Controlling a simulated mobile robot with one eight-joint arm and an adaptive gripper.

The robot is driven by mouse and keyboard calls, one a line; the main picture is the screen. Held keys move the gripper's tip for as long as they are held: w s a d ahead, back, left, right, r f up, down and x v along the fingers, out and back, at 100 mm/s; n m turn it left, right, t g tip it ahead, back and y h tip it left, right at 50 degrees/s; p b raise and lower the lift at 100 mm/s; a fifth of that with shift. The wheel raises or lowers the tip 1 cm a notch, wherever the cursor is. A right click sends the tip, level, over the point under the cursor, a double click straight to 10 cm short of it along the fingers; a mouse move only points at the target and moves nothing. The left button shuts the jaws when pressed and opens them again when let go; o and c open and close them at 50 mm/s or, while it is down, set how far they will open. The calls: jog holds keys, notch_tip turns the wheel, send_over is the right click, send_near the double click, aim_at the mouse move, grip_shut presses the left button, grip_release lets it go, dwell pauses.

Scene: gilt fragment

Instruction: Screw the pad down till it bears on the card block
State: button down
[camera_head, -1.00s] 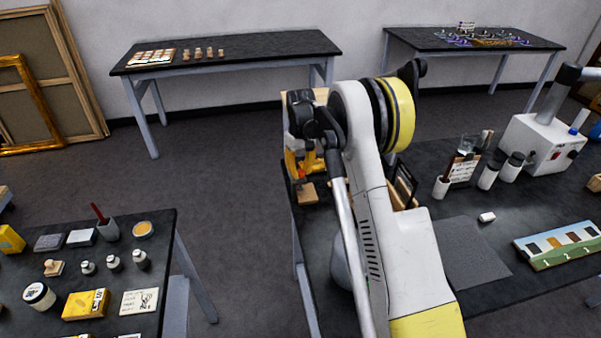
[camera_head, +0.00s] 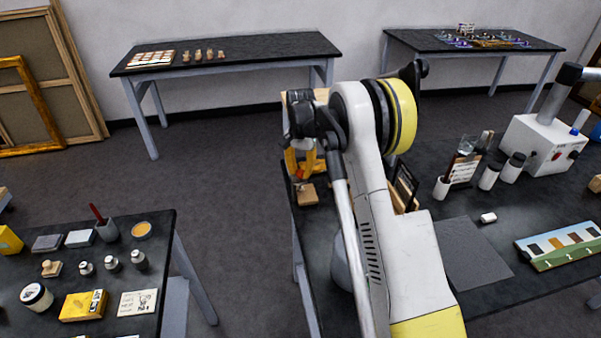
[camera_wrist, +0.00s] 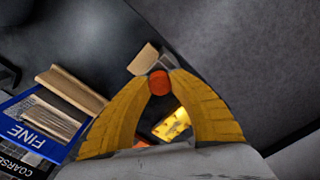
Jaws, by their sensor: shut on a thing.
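In the wrist view, the two yellow fingers of my gripper (camera_wrist: 159,88) are closed at their tips on a small round orange-red knob (camera_wrist: 158,82). A pale wooden piece (camera_wrist: 144,58) with a grey metal part beside it lies just beyond the fingertips. A yellow part (camera_wrist: 172,124) shows between the fingers, under the knob. In the head view, my gripper (camera_head: 302,172) points down at the left edge of the work table, above and behind a small wooden block (camera_head: 306,194). The pad and the card block cannot be clearly made out; my arm and fingers cover much of that spot.
In the wrist view, a blue FINE packet (camera_wrist: 38,128) and wooden pieces (camera_wrist: 72,92) lie left of the fingers. In the head view, a dark framed panel (camera_head: 404,186) stands right of my wrist. The table's left edge is close, with open floor beyond.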

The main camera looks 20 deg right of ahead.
jog(key=m, duration=0.5)
jog(key=shift+m, duration=0.4)
jog(key=m, duration=0.9)
jog(key=shift+m, duration=0.4)
jog(key=shift+m+b, duration=0.3)
jog(key=shift+m, duration=2.2)
jog(key=c, duration=1.1)
grip_release()
